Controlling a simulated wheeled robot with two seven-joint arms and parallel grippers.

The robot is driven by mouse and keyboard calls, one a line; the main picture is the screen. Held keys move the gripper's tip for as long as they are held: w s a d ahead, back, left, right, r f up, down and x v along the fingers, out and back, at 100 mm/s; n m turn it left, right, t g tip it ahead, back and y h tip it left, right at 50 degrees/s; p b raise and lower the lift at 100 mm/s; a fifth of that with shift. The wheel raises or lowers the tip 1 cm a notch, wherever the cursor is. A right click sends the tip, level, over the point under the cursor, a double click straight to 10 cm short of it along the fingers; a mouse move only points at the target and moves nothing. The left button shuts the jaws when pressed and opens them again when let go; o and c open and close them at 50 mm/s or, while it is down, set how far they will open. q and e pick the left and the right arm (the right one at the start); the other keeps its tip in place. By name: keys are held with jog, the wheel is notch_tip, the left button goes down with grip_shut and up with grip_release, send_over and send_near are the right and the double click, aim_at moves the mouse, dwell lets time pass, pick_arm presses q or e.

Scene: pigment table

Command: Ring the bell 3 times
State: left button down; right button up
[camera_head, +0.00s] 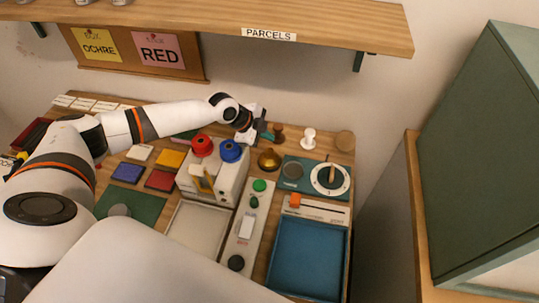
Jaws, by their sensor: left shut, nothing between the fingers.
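A small brass-coloured dome, which looks like the bell (269,159), stands on the table right of the white dispenser box with the red and blue knobs. My left arm reaches in from the left across the back of the table. My left gripper (263,130) is shut and empty, a little behind and above the bell, and appears apart from it. The fingertips are small and partly hard to make out. My right gripper is not in view.
The dispenser box (215,181) stands left of the bell. A dial panel (305,186), a white knobbed stamp (309,138) and a blue tray (308,258) are to the right. The PARCELS shelf (330,22) overhangs the back. A green cabinet (475,150) stands far right.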

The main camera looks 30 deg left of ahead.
aim_at(272, 150)
pick_arm(q)
jog(key=shift+f+b, duration=0.9)
jog(key=shift+f, duration=0.8)
jog(key=shift+f, duration=0.1)
dwell(0.5)
jog(key=shift+f+b, duration=0.3)
jog(key=shift+b, duration=0.05)
jog(key=shift+f+b, duration=0.55)
jog(key=shift+f, duration=0.15)
dwell(0.6)
jog(key=shift+r, duration=0.1)
jog(key=shift+r+p, duration=0.75)
jog(key=shift+r, duration=0.25)
notch_tip(272, 150, up, 5)
jog(key=p, duration=0.4)
